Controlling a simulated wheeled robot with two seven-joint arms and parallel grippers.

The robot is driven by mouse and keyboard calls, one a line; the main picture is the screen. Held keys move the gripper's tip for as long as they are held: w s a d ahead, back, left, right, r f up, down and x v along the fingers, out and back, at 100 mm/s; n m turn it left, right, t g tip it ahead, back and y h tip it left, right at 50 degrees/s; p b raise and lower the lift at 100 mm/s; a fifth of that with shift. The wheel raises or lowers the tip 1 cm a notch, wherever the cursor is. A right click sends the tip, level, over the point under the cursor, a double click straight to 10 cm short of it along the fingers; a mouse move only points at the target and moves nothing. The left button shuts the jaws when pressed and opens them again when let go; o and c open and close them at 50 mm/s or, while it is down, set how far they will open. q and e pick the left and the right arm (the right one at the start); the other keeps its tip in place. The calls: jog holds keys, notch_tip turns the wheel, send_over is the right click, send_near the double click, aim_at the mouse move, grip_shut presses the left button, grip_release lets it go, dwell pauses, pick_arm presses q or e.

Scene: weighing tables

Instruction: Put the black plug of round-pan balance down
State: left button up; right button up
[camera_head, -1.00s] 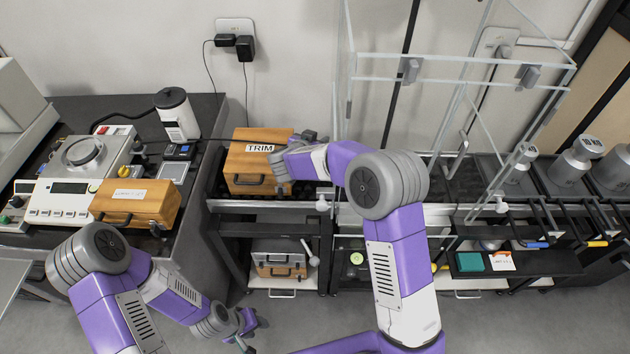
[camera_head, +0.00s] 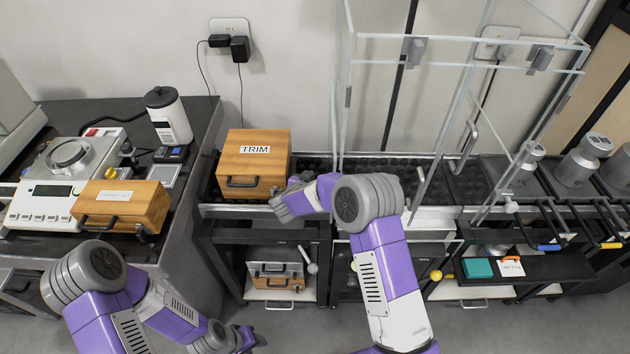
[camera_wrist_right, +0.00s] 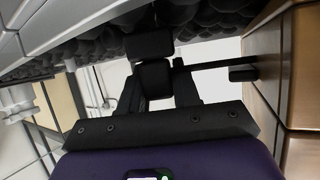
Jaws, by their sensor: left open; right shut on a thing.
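The round-pan balance (camera_head: 68,160) stands on the dark table at the left, its round metal pan on top. My right gripper (camera_head: 278,206) is low at the front right of the wooden TRIM box (camera_head: 252,165); its fingertips are hard to make out in the head view. In the right wrist view, a black block, which I take as the black plug (camera_wrist_right: 153,80), sits between the dark fingers of the right gripper (camera_wrist_right: 157,88). The plug is hidden in the head view. My left gripper (camera_head: 247,340) is open and empty, low in front of the tables.
A wooden case (camera_head: 120,205) lies in front of the balance. A white cylinder with a black lid (camera_head: 170,118) stands behind it. Two black plugs sit in the wall outlet (camera_head: 230,28). A glass enclosure (camera_head: 350,95) stands right of the TRIM box. A dark bumpy surface shows behind the box.

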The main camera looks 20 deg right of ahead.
jog(key=shift+r, duration=0.15)
jog(key=o, duration=0.8)
jog(key=shift+c, duration=0.2)
